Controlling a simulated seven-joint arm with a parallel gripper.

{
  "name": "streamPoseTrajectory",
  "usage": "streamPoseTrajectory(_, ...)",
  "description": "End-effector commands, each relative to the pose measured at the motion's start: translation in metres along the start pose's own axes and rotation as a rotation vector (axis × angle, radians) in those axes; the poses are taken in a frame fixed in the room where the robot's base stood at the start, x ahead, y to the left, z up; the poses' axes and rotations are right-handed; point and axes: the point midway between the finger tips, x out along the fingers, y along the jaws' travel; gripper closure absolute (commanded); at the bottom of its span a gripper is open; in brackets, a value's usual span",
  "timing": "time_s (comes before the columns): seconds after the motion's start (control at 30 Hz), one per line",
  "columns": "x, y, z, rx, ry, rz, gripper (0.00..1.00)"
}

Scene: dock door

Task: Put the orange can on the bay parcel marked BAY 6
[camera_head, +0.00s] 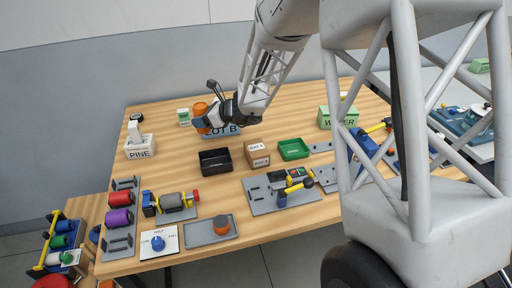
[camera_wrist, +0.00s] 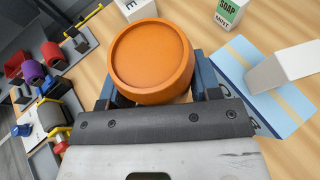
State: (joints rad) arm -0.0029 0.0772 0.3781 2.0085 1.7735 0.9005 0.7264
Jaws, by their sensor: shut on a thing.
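My gripper (camera_head: 207,118) is shut on the orange can (camera_head: 201,108), at the back of the wooden table beside a blue parcel labelled LOT B (camera_head: 222,132). In the wrist view the orange can (camera_wrist: 151,58) sits between the blue fingers of my gripper (camera_wrist: 152,88), its round end facing the camera. A brown parcel (camera_head: 257,153) stands right of and nearer than my gripper, with white labels on its top and front. They seem to read BAY, but the numbers are too small to be sure. Its top looks bare apart from the label.
A black bin (camera_head: 214,162) and a green tray (camera_head: 293,149) flank the brown parcel. Another orange object (camera_head: 221,224) is in a grey tray (camera_head: 198,233) at the front. A PINE box (camera_head: 140,147), a soap box (camera_head: 184,117) and a green WATER box (camera_head: 330,119) stand around.

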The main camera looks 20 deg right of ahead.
Motion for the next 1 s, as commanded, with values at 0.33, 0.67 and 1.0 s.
streamPoseTrajectory(0.33, -0.096, 0.019, -0.032, 0.025, 0.001, -0.063, 0.73)
streamPoseTrajectory(0.67, -0.173, 0.053, -0.064, 0.048, 0.001, -0.119, 0.73)
streamPoseTrajectory(1.0, -0.231, 0.094, -0.093, 0.071, -0.001, -0.17, 0.73)
